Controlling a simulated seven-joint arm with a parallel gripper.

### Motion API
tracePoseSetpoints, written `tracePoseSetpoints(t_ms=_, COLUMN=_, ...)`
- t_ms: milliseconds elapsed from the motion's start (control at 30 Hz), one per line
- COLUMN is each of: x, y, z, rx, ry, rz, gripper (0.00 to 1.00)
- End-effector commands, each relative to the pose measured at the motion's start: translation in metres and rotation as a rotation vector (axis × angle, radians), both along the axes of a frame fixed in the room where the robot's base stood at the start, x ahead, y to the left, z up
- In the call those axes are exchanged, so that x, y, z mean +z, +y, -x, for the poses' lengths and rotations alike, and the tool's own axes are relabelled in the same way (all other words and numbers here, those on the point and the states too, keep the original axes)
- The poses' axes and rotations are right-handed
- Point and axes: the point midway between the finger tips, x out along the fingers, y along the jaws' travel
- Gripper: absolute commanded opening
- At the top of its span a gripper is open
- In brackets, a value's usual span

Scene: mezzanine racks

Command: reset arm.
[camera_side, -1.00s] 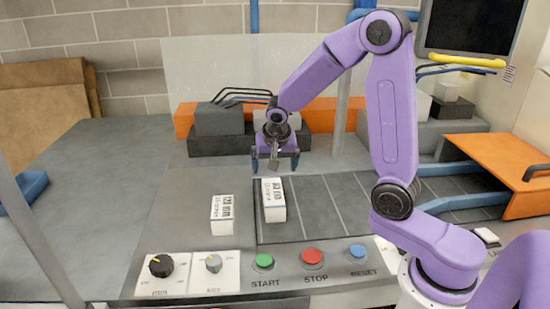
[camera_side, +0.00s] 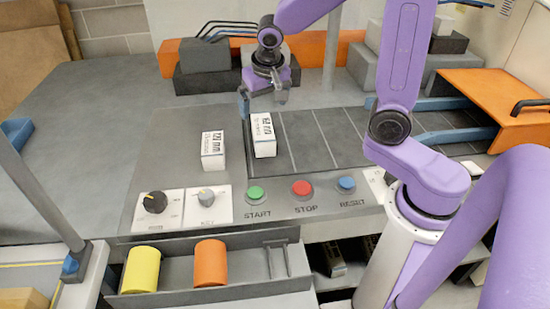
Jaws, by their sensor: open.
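My gripper (camera_side: 263,101) is open and empty. It points down just behind a small white box marked 162 mm (camera_side: 263,135), with its left finger near that box's back edge. I cannot tell whether they touch. A second white box marked 129 mm (camera_side: 213,150) stands to the left on the grey worktop. The 162 mm box sits at the left end of a dark panel divided by pale lines (camera_side: 320,140).
Green START (camera_side: 255,193), red STOP (camera_side: 302,188) and blue RESET (camera_side: 346,184) buttons and two knobs line the front. A yellow cylinder (camera_side: 142,270) and an orange cylinder (camera_side: 210,264) lie in a tray below. Grey blocks (camera_side: 205,56) stand behind my gripper. The worktop's left is clear.

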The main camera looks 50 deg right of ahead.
Motion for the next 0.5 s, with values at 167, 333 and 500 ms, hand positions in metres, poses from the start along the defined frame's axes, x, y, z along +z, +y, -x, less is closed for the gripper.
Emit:
tracePoseSetpoints(t_ms=167, x=0.001, y=0.022, z=0.033, rx=0.241, ry=0.059, rz=0.008, gripper=0.98)
tracePoseSetpoints(t_ms=333, x=0.002, y=0.038, z=0.068, rx=0.47, ry=0.114, rz=0.015, gripper=0.98)
tracePoseSetpoints(t_ms=500, x=0.002, y=0.049, z=0.108, rx=0.703, ry=0.165, rz=0.022, gripper=0.98)
